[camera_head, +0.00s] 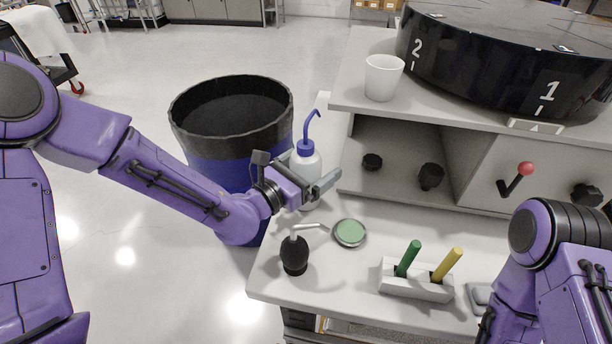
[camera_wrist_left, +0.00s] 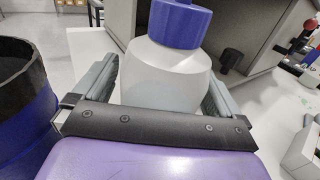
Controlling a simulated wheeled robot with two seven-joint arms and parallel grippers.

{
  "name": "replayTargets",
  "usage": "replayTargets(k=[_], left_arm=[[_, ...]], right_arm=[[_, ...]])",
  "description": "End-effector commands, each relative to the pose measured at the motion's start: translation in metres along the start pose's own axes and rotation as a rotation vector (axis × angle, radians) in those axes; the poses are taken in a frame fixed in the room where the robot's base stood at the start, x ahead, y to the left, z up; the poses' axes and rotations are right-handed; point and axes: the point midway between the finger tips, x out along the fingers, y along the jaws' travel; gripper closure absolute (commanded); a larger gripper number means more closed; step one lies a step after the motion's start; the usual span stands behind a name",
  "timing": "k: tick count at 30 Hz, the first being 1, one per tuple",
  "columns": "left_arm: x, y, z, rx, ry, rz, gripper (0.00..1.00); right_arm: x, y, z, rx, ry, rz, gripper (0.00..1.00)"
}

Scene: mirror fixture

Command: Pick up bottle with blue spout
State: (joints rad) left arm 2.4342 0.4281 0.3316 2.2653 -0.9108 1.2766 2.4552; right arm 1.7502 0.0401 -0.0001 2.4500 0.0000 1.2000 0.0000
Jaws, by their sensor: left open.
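The bottle with the blue spout (camera_head: 307,165) stands upright on the bench near its left edge, with a translucent white body and a bent blue spout on top. My left gripper (camera_head: 325,186) is open at the bottle, with its fingers on either side of the body. In the left wrist view the bottle (camera_wrist_left: 165,72) sits between the two grey fingers, its blue cap cut off by the top edge. I cannot tell whether the fingers touch it. My right arm shows at the lower right of the head view, but its gripper is out of frame.
A black and blue bin (camera_head: 232,125) stands on the floor behind my left arm. A white cup (camera_head: 382,78) stands on the shelf above.

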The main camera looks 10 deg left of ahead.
Motion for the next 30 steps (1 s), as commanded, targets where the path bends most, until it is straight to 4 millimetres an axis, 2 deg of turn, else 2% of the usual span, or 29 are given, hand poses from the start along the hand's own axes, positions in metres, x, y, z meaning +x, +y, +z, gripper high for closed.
replayTargets(k=[1, 4, 5, 17, 20, 25, 30], left_arm=[[0.000, 0.000, 0.000, 0.000, 0.000, 0.000, 0.01], [0.000, 0.000, 0.000, 0.000, 0.000, 0.000, 0.34], [0.000, 0.000, 0.000, 0.000, 0.000, 0.000, 0.40], [0.000, 0.001, 0.004, 0.000, -0.003, 0.001, 0.39], [0.000, 0.001, 0.014, 0.000, -0.005, 0.002, 0.39], [-0.001, 0.001, 0.041, -0.001, -0.008, 0.002, 0.39], [-0.038, 0.001, 0.036, -0.003, -0.005, 0.004, 0.39]], right_arm=[[0.000, 0.000, 0.000, 0.000, 0.000, 0.000, 0.57], [0.000, 0.000, 0.000, 0.000, 0.000, 0.000, 0.57], [0.000, 0.000, 0.000, 0.000, 0.000, 0.000, 0.57], [0.000, 0.000, 0.000, 0.000, 0.000, 0.000, 0.57], [0.000, 0.000, 0.000, 0.000, 0.000, 0.000, 0.57], [0.000, 0.000, 0.000, 0.000, 0.000, 0.000, 0.57], [0.006, -0.001, 0.003, 0.000, 0.000, 0.000, 0.57]])
